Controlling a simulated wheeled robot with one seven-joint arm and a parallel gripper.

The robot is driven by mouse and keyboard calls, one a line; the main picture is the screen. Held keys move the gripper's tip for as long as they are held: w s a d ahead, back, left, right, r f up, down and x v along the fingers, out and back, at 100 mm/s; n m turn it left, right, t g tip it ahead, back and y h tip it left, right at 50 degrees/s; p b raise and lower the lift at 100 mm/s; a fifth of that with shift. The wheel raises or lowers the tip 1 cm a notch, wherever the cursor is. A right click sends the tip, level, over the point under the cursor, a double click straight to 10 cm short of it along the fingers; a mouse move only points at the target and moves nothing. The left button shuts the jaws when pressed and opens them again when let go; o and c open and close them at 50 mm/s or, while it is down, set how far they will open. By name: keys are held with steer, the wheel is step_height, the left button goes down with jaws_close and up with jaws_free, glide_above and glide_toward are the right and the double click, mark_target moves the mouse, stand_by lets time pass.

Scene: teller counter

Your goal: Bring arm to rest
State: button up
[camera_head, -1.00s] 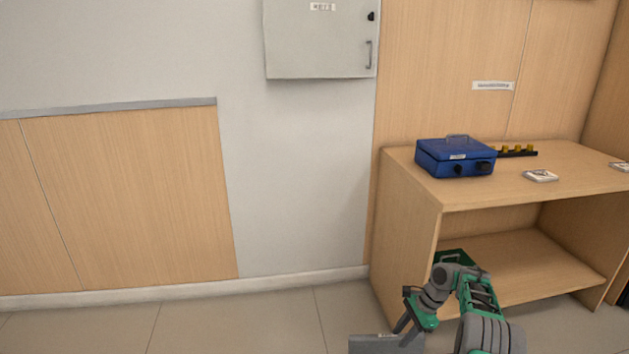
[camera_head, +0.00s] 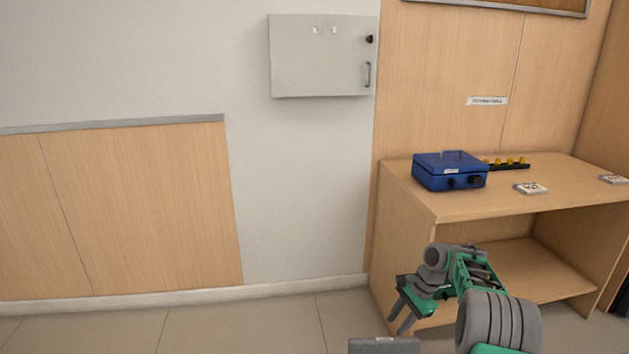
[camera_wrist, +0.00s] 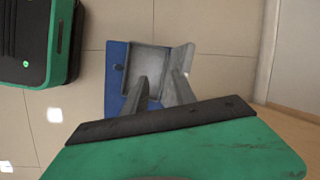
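My gripper (camera_head: 399,324) hangs low in front of the left side of the wooden desk, fingers pointing down. In the wrist view my gripper (camera_wrist: 158,82) shows two grey fingers apart with nothing between them. My arm is folded at the lower right of the head view. Beyond the fingers in the wrist view is a blue and grey tray-like part (camera_wrist: 117,80); I cannot tell whether the fingers touch it.
A blue cash box (camera_head: 450,172), a strip with yellow knobs (camera_head: 508,163) and small white stacks (camera_head: 531,188) lie on the desk (camera_head: 470,208). A grey wall cabinet (camera_head: 322,55) hangs shut. The floor (camera_head: 240,325) at left is clear.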

steer(key=s+a+r+n+h+p, duration=0.1)
steer(key=s+a+r+n+p, duration=0.2)
steer(key=r, duration=0.6)
steer(key=s+a+r+n+t+p, duration=0.1)
steer(key=s+a+r+p, duration=0.2)
steer(key=r, duration=0.6)
steer(key=s+a+r+n+h+p, duration=0.15)
steer(key=s+r+p, duration=0.3)
steer(key=r, duration=0.45)
steer(key=s+r+n+t+p, duration=0.1)
steer(key=s+r+n+p, duration=0.3)
steer(key=s, duration=0.6)
steer(key=s+a+r+n+h+p, duration=0.1)
steer(key=s+r+n+p, duration=0.2)
steer(key=s+r+p, duration=0.4)
steer(key=s, duration=0.3)
steer(key=shift+r+n+t+p, duration=0.15)
steer(key=shift+n+t+p, duration=0.2)
steer(key=shift+t+p, duration=0.05)
steer(key=shift+s+a, duration=0.1)
steer(key=shift+a, duration=0.05)
